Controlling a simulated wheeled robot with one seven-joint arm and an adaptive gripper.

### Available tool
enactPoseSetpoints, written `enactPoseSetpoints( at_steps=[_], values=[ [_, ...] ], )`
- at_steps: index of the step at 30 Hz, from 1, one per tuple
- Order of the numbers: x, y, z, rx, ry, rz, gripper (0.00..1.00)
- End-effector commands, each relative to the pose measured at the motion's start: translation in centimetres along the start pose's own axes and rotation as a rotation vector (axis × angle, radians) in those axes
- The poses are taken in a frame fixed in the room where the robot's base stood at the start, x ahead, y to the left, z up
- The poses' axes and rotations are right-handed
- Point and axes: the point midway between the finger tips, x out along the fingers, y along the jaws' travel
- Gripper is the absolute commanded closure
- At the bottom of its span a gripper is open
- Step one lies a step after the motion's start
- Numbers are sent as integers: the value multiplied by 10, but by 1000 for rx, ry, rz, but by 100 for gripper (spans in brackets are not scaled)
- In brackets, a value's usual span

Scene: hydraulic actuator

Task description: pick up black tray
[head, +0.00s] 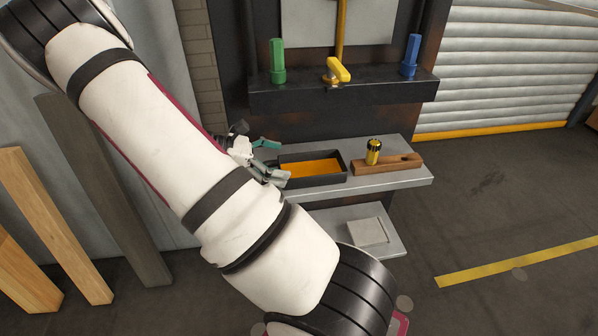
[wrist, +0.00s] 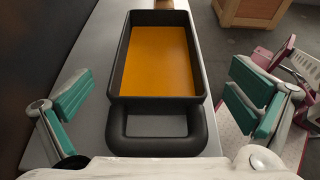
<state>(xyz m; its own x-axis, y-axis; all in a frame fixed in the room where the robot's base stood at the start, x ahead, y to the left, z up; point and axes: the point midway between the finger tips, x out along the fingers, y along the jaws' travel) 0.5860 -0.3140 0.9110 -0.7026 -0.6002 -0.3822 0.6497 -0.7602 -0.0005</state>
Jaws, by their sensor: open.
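The black tray (head: 343,159) sits on the grey shelf of the dark machine in the head view. It is rectangular with an orange inner floor. In the wrist view the tray (wrist: 117,70) lies straight ahead, with its looped black handle (wrist: 152,110) toward me. My gripper (wrist: 162,112) is open, with one teal-padded finger left of the handle and one right of it, both apart from it. In the head view my gripper (head: 268,160) is at the tray's left end, partly hidden by my arm.
A wooden block (head: 390,165) with a yellow-and-black cylinder (head: 374,150) stands right of the tray on the grey shelf (head: 415,178). Above, a dark ledge (head: 300,92) carries green, yellow and blue handles. A lower shelf (head: 385,245) is below. Planks lean at left.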

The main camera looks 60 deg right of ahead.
Motion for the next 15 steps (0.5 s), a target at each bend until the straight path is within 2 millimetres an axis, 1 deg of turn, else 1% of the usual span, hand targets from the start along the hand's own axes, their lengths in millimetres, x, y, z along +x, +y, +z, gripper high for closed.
enactPoseSetpoints(
  at_steps=[4,10,12,15],
  values=[
    [13,0,0,0,-1,-3,0],
    [42,2,-2,1,-1,-3,0],
    [49,2,-2,1,0,-2,0],
    [53,2,-2,1,0,-1,0]
  ],
)
